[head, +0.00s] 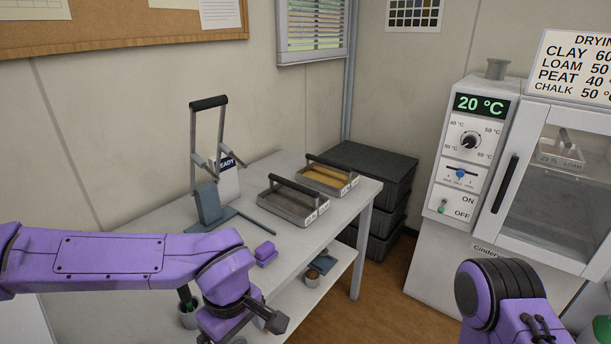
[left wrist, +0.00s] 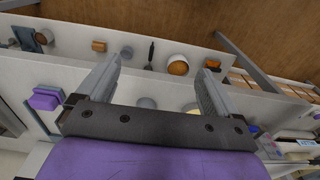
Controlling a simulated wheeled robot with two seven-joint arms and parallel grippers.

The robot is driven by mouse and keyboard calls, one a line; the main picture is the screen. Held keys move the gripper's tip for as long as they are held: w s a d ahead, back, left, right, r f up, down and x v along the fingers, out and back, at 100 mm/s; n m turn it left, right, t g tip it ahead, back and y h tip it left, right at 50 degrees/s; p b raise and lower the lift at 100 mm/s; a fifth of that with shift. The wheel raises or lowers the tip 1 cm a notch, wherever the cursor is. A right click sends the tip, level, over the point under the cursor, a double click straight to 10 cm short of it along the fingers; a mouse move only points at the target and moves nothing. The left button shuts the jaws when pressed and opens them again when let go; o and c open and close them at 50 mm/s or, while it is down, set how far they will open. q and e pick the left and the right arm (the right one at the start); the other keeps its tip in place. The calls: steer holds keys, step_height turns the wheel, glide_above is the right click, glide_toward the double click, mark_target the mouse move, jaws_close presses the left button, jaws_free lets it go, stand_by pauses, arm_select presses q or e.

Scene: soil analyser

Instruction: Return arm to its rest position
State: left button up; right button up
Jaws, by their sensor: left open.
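My left arm (head: 110,258) reaches in from the left in the head view, in front of the white table (head: 262,172). My left gripper (left wrist: 160,72) is open and empty in the left wrist view, its two grey fingers spread apart. In the head view its wrist is low, at the bottom edge, and the fingers are mostly hidden. My right arm (head: 505,298) shows at the bottom right of the head view, with its gripper out of frame.
On the table stand a lever press (head: 208,200), two handled trays (head: 292,208) (head: 327,180) and a purple block (head: 265,252). A lower shelf (head: 322,287) holds small pots. Dark crates (head: 375,165) stand behind. The drying oven (head: 463,150) at right has its door shut, with a tray inside.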

arm_select(q)
steer(key=s+a+f+t+y, duration=0.1)
steer(key=a+f+y, duration=0.15)
steer(key=f, duration=0.45)
steer(key=s+a+f+t+y, duration=0.1)
steer(key=a+f, duration=0.2)
steer(key=f, duration=0.3)
steer(key=s+a+f+y, duration=0.1)
steer(key=s+a+f, duration=0.15)
steer(key=f, duration=0.45)
steer(key=s+a+f+m+t+h, duration=0.1)
steer(key=s+a+f+m, duration=0.2)
steer(key=s+a+f, duration=0.6)
steer(key=s+a, duration=0.1)
steer(key=s, duration=0.2)
steer(key=shift+s+a+m, duration=0.15)
steer(key=shift+s+m, duration=0.2)
steer(key=shift+m, duration=0.05)
steer(key=shift+f+h, duration=0.1)
steer(key=shift+h, duration=0.15)
steer(key=shift+c, duration=0.2)
